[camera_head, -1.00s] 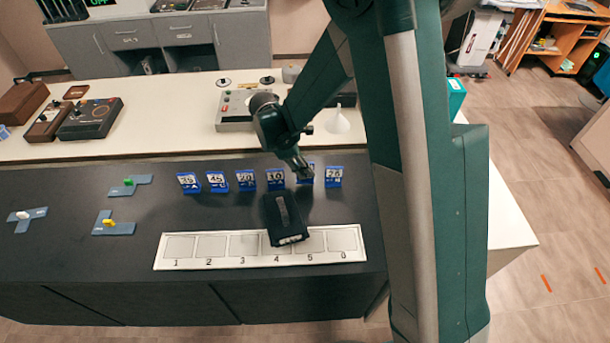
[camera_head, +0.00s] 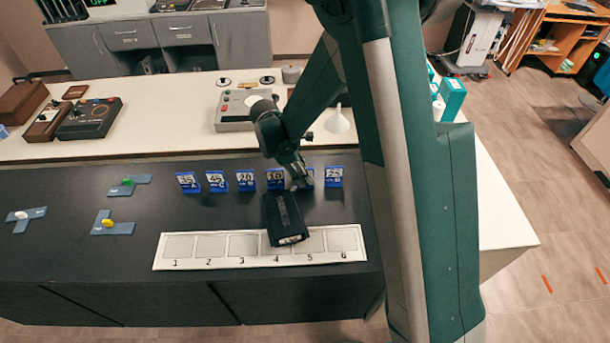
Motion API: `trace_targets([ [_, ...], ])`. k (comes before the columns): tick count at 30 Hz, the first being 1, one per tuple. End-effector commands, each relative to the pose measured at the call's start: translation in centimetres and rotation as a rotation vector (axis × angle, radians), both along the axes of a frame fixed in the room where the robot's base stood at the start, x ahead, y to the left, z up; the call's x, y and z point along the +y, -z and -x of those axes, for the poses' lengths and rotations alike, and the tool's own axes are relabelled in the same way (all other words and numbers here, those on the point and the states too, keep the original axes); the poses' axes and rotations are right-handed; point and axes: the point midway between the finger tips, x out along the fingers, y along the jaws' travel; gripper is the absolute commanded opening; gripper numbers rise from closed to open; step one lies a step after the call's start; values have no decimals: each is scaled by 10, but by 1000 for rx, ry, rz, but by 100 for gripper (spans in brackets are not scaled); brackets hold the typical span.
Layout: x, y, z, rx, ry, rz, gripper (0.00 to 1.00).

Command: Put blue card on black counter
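Several blue cards with numbered white faces stand upright in a row on the black counter (camera_head: 60,262). The leftmost blue card (camera_head: 188,182) reads about 35, and the rightmost blue card (camera_head: 334,178) about 25. My gripper (camera_head: 301,178) is low over the row, at the second blue card from the right (camera_head: 309,172), and hides much of it. The finger opening is too small and covered to tell, and so is any contact with that card.
A white strip (camera_head: 160,263) with numbered slots lies along the counter's front. A black box (camera_head: 283,220) lies tilted over its middle slots. Several small blue pieces (camera_head: 113,228) lie at left. A white bench with a funnel (camera_head: 338,120) and devices stands behind.

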Motion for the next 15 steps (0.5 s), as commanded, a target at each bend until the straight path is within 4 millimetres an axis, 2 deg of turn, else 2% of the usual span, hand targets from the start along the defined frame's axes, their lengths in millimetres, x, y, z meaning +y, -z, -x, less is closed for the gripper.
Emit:
trace_targets([
  [11, 0, -3, 0, 0, 0, 0, 22],
  [15, 4, -12, 0, 0, -1, 0, 22],
])
